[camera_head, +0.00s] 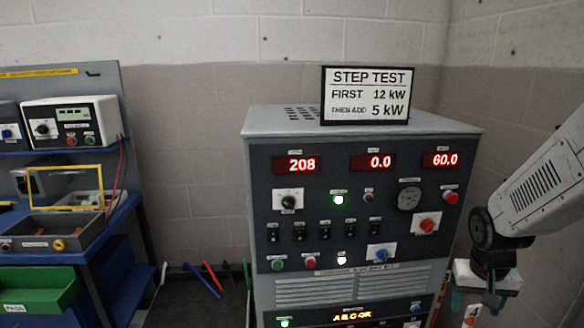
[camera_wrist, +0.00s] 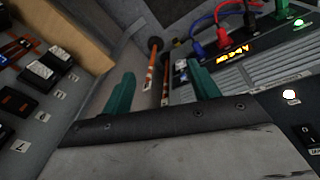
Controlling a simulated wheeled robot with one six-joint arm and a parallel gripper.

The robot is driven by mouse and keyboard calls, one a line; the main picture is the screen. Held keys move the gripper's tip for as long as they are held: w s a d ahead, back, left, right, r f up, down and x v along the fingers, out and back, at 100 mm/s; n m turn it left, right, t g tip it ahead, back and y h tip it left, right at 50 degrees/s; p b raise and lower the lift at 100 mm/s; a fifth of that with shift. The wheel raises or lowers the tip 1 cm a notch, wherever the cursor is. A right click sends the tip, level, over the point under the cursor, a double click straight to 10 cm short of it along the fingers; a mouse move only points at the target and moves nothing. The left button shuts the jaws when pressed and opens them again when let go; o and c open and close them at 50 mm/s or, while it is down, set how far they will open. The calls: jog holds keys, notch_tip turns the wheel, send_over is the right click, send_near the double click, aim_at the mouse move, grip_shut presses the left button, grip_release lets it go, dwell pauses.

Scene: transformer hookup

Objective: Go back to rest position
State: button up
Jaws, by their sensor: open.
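My gripper (camera_head: 477,300) hangs at the lower right of the head view, to the right of the grey test cabinet and apart from its front. In the wrist view, the two green fingers of my gripper (camera_wrist: 165,95) stand wide apart with nothing held between them. My white arm comes in from the right edge of the head view. The grey test cabinet (camera_head: 300,230) stands in the middle, with red displays reading 208, 0.0 and 60.0 and a lit green lamp. A sign (camera_head: 366,96) on top reads STEP TEST, first 12 kW, then add 5 kW.
A blue workbench (camera_head: 100,240) with instruments and a green bin (camera_head: 40,290) stands at the left. Blue, red and green plugs (camera_wrist: 222,35) show on a panel in the wrist view, with orange rods (camera_wrist: 150,72) beyond the fingers.

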jog(key=s+a+r+n+y, duration=0.1)
jog(key=s+a+r+n, duration=0.3)
jog(key=s+a+r, duration=1.1)
jog(key=shift+s+r+y, duration=0.3)
jog(key=shift+s, duration=0.25)
dwell(0.8)
